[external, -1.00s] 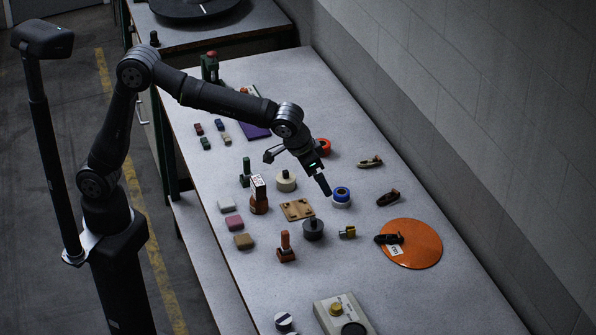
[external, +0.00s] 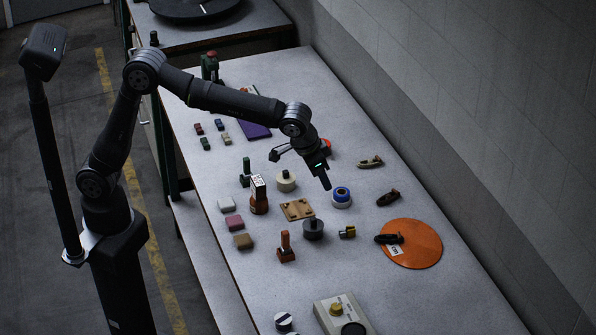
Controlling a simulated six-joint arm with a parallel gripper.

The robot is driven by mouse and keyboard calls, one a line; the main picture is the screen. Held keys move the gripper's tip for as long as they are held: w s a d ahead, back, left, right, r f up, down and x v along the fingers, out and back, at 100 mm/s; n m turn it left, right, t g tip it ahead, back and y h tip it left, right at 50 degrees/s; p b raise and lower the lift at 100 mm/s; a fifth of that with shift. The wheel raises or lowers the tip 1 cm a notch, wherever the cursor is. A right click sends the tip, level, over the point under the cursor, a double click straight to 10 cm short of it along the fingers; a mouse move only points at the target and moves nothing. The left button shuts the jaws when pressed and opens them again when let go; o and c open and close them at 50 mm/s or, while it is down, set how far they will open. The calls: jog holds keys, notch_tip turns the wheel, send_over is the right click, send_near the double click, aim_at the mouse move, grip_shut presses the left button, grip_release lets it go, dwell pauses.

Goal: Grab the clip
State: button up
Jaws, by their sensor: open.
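My gripper (external: 326,184) is open and empty above the table, just behind and left of a blue-topped white round piece (external: 341,197). Several small clip-like pieces lie on the right side of the table. An olive one (external: 370,162) lies farthest back, and a dark brown one (external: 388,198) lies nearer. A black one (external: 387,239) is at the left edge of an orange disc (external: 418,245), with a white tag by it. A small yellow and black piece (external: 347,232) lies left of the disc. I cannot tell which of these is the clip.
Near my gripper are a cream round pot (external: 286,182), a wooden plate (external: 297,210) and a dark knobbed weight (external: 313,229). Stamps and small blocks stand to the left. A control box (external: 343,315) is at the front. The far right of the table is mostly clear.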

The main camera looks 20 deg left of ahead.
jog(key=w+d+f+m+g+y, duration=0.2)
jog(key=w+d+f, duration=0.2)
jog(key=w, duration=0.1)
send_over(347, 229)
jog(key=f, duration=1.2)
jog(key=shift+w+a, duration=0.2)
jog(key=shift+a, duration=0.05)
jog(key=shift+s+d+f, duration=0.1)
jog(key=shift+d+f, duration=0.05)
jog(key=shift+f, duration=1.25)
jog(key=shift+s+d+f, duration=0.1)
jog(key=shift+f, duration=1.25)
grip_shut()
